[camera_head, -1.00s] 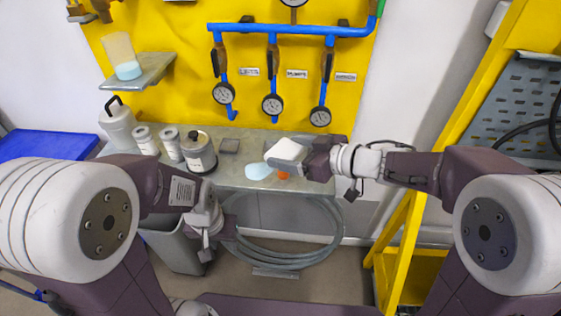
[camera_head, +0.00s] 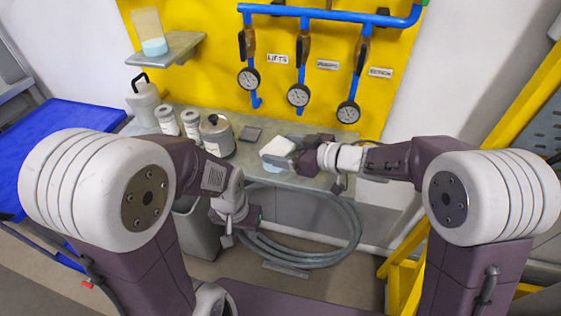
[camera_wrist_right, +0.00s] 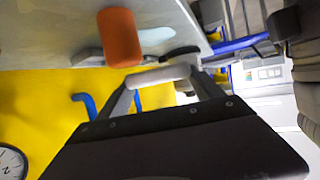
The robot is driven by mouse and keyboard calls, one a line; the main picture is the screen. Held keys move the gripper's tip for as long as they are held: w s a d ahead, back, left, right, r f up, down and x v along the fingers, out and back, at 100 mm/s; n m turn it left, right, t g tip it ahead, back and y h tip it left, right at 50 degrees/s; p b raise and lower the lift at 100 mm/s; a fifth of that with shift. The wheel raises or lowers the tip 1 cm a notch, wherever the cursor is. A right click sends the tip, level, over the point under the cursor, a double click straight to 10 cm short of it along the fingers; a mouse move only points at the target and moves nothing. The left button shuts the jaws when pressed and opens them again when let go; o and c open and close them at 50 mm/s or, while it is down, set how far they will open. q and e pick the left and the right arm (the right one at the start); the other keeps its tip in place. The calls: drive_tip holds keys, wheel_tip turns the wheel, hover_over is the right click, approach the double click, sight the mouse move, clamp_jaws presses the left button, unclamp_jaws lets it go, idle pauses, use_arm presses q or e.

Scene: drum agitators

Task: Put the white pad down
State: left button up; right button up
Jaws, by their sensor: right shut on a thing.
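The white pad (camera_head: 278,147) is in my right gripper (camera_head: 294,158), over the grey bench top at its right part. In the right wrist view the pad (camera_wrist_right: 158,77) shows as a pale strip between the two fingertips (camera_wrist_right: 160,84). I cannot tell whether its underside touches anything. A light-blue patch (camera_head: 270,167) shows just below the pad's front edge, mostly hidden. My left gripper (camera_head: 238,228) hangs low in front of the bench, away from the pad; its fingers are too unclear to read.
An orange object (camera_wrist_right: 120,37) lies near the pad on the bench (camera_head: 240,172). Gauges (camera_head: 298,95) hang behind. A coiled hose (camera_head: 310,258) lies below.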

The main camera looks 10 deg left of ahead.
drive_tip(key=shift+w+a+f, duration=0.35)
wheel_tip(320, 180, down, 4)
drive_tip(key=b, duration=0.2)
drive_tip(key=shift+f+b, duration=0.1)
drive_tip(key=shift+b, duration=0.2)
drive_tip(key=shift+s, duration=0.1)
drive_tip(key=o, duration=1)
drive_tip(key=shift+o, duration=0.2)
